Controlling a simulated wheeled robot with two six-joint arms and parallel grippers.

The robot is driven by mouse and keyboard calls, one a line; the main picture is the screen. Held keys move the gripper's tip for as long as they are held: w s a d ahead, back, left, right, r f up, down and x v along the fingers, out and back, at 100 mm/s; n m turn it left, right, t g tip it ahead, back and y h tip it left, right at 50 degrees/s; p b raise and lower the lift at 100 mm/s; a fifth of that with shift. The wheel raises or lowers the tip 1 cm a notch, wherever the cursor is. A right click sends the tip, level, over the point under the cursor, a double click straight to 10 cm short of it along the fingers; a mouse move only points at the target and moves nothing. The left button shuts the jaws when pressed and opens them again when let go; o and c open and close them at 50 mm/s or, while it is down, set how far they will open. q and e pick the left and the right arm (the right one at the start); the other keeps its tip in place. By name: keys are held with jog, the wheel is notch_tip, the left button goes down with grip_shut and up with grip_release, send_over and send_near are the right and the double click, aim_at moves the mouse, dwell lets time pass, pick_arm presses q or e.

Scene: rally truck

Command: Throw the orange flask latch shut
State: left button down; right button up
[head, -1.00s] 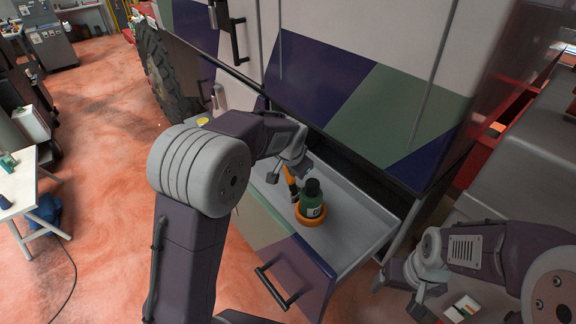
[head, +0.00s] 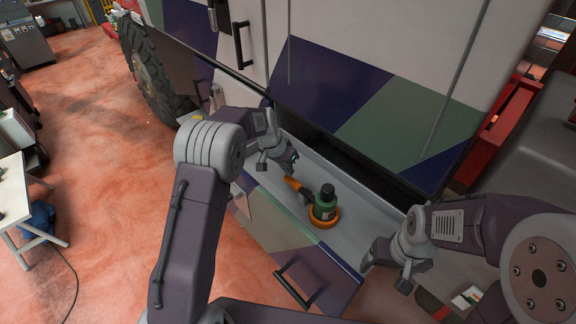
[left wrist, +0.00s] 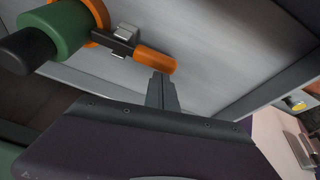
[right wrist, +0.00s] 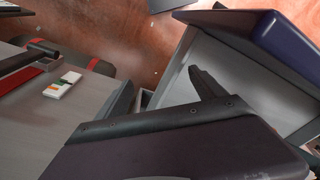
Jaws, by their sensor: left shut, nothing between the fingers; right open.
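The green flask (head: 325,204) with a black cap stands in an orange ring holder (head: 325,221) in the open drawer. The orange latch handle (head: 292,184) extends from the holder's left side on a dark arm. In the left wrist view, the flask (left wrist: 66,28) is at upper left and the orange handle (left wrist: 156,60) points right. My left gripper (head: 278,163) is shut and empty; its fingertips (left wrist: 161,82) are close to the handle's tip, and I cannot tell whether they touch. My right gripper (head: 386,272) is open and empty, right of the drawer front.
The grey drawer tray (head: 350,252) is pulled out below the truck's side panel (head: 370,100). Its front has a black handle (head: 293,288). A big tyre (head: 150,75) is at upper left. A small white box (right wrist: 62,85) lies on a grey surface at right.

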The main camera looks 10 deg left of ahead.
pick_arm(q)
jog(key=shift+w+a+f+g+h, duration=0.2)
jog(key=shift+w+f+g+h, duration=0.1)
jog(key=shift+f+g+h, duration=0.25)
jog(key=shift+w+a+f+b, duration=0.15)
jog(key=shift+a+f+b, duration=0.2)
jog(key=shift+f+b, duration=0.15)
jog(key=shift+a+f, duration=0.1)
jog(key=shift+s, duration=0.2)
jog(key=shift+f, duration=0.15)
